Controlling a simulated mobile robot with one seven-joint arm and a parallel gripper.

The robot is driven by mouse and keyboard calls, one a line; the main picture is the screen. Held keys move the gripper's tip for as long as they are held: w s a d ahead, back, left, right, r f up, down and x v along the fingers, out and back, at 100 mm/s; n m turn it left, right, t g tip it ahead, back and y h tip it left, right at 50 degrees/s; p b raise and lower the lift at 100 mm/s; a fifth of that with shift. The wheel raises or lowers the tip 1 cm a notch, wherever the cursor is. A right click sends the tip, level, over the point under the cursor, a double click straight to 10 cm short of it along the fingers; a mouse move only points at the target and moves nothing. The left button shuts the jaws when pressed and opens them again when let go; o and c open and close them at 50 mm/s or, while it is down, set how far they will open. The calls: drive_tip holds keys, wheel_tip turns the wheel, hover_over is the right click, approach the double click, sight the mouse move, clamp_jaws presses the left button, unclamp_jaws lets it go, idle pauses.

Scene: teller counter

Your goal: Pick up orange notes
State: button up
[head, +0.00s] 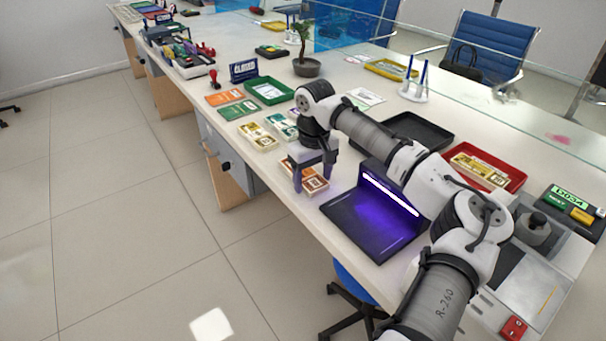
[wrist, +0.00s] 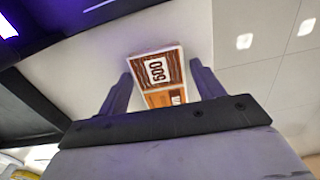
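The orange notes (head: 313,179) are a banded stack lying on the counter near its front edge, left of the purple-lit lamp device. In the wrist view the notes (wrist: 158,72) show a white band marked 500 and lie between and beyond the two fingers. My gripper (head: 312,189) points down over the stack, with a finger on either side. It also shows in the wrist view (wrist: 160,88), open, with visible gaps between the fingers and the notes. The near end of the stack is hidden by my gripper's body in the wrist view.
A black lamp device (head: 370,228) glowing purple stands just right of the notes. Yellow notes (head: 258,137) and green notes (head: 283,126) lie to the left. A black tray (head: 418,131) and a red tray (head: 510,178) are behind. The counter's front edge is close.

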drive_tip(key=c, duration=0.7)
drive_tip(key=shift+c, duration=0.2)
drive_tip(key=shift+r, duration=0.15)
